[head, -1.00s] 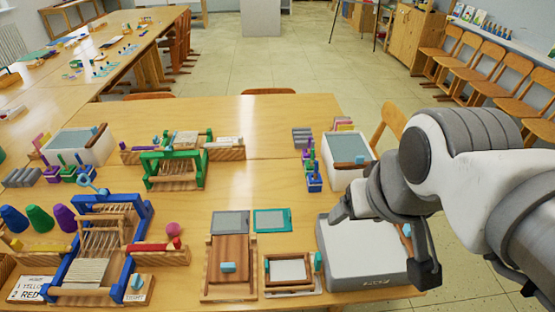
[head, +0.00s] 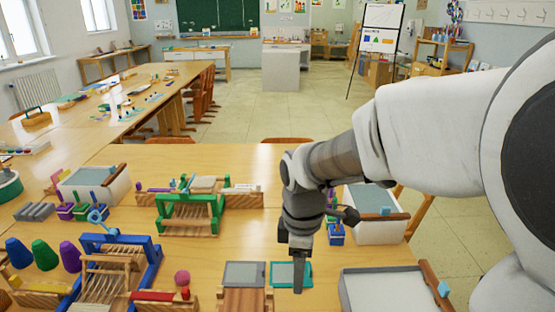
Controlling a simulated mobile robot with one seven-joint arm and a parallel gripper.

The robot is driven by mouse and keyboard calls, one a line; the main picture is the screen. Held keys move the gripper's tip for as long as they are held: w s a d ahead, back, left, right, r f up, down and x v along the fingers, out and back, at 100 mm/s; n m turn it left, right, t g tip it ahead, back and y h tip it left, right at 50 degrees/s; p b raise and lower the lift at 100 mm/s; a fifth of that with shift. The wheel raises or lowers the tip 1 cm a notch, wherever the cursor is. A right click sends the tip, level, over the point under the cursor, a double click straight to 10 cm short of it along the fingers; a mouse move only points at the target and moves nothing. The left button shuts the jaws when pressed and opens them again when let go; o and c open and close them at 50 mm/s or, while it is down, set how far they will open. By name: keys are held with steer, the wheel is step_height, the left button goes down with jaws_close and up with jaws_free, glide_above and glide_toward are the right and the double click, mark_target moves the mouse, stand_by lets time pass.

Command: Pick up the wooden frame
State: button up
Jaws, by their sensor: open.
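My gripper (head: 324,252) is open and empty, pointing down over the middle of the near table. One finger overlaps the teal-rimmed screen (head: 277,273) in the picture; how high it hangs I cannot tell. A flat brown wooden piece (head: 245,299) shows at the bottom edge, cut off, in front of a grey-screened panel (head: 243,273). The small wooden frame with a pale centre, seen earlier to the right of that piece, is now below the view.
A grey-rimmed white tub (head: 350,285) stands at the lower right and another tub (head: 378,233) behind it. A green loom (head: 190,214) and a blue loom (head: 122,268) stand to the left. Bare tabletop (head: 247,235) lies between the green loom and my gripper.

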steer(key=shift+n, duration=0.7)
steer(key=shift+w+a+f+b, duration=0.1)
steer(key=shift+a+f+b, duration=0.5)
steer(key=shift+f, duration=2.65)
steer(key=shift+w+a+f+b, duration=0.15)
steer(key=shift+f+b, duration=0.8)
steer(key=shift+f, duration=2.25)
steer(key=shift+w+a+f+b, duration=0.1)
steer(key=shift+a+f+b, duration=0.5)
steer(key=shift+f, duration=2.65)
steer(key=shift+d, duration=0.25)
steer(key=shift+c, duration=0.3)
jaws_close()
